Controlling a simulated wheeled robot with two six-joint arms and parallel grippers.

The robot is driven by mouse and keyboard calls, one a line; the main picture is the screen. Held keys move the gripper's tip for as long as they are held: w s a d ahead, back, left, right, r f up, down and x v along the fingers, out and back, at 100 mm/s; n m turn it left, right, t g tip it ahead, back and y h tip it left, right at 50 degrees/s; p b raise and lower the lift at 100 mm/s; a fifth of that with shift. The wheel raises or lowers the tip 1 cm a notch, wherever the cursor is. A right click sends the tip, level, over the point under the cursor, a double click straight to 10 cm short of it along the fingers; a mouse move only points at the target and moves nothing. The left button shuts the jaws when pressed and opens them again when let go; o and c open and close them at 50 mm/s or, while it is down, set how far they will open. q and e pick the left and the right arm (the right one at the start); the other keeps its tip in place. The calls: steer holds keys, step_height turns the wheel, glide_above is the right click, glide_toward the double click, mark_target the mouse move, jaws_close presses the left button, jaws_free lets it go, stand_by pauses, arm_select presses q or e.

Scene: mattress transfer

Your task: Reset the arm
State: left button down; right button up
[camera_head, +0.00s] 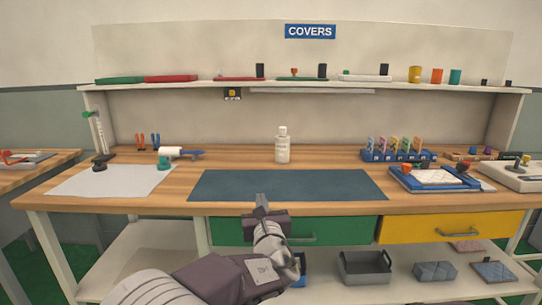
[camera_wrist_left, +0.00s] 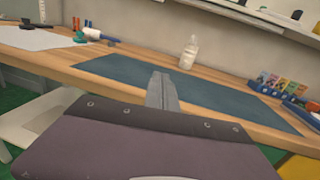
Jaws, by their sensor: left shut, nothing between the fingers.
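My left gripper (camera_head: 262,201) is in front of the workbench, at the front edge of the dark mat (camera_head: 330,184) in the head view. Its fingers are together with nothing between them. In the left wrist view the closed fingers (camera_wrist_left: 161,90) point toward the mat (camera_wrist_left: 215,92). My left arm comes in from the lower left and hides part of the lower shelf. My right gripper is in neither view.
A white bottle (camera_head: 283,146) stands behind the mat. A white sheet (camera_head: 112,181) lies at left; a blue rack (camera_head: 398,155) and blue-framed tray (camera_head: 435,178) stand at right. Green (camera_head: 340,229) and yellow (camera_head: 455,226) drawers are below the top. The mat is bare.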

arm_select(q)
steer(key=s+a+f+n+g+y, duration=0.2)
steer(key=a+f+n, duration=0.1)
steer(key=a, duration=0.4)
steer(key=s+a+f+n+g+y, duration=0.2)
steer(key=a+n, duration=0.1)
steer(key=a, duration=0.4)
steer(key=s+a+f+n+g+y, duration=0.2)
steer(key=a+f+n+g, duration=0.1)
steer(key=a, duration=0.4)
steer(key=s+a+f+n+g+h, duration=0.1)
steer(key=s+a+f+n+g, duration=0.5)
steer(key=s+f, duration=0.4)
steer(key=s+d+f+n+g+h, duration=0.2)
steer(key=s+d+f+n, duration=0.15)
steer(key=s+n, duration=0.3)
steer(key=s+d+f+n+g+h, duration=0.2)
steer(key=s+f+n+h, duration=0.1)
steer(key=s+f+n, duration=0.3)
steer(key=s+d+f+n+h, duration=0.1)
steer(key=s+d+n+h, duration=0.25)
steer(key=d+n, duration=0.35)
step_height(320, 180, up, 27)
steer(key=p, duration=2.7)
steer(key=shift+a+r, duration=0.2)
steer(key=shift+a, duration=0.1)
steer(key=shift+y, duration=0.25)
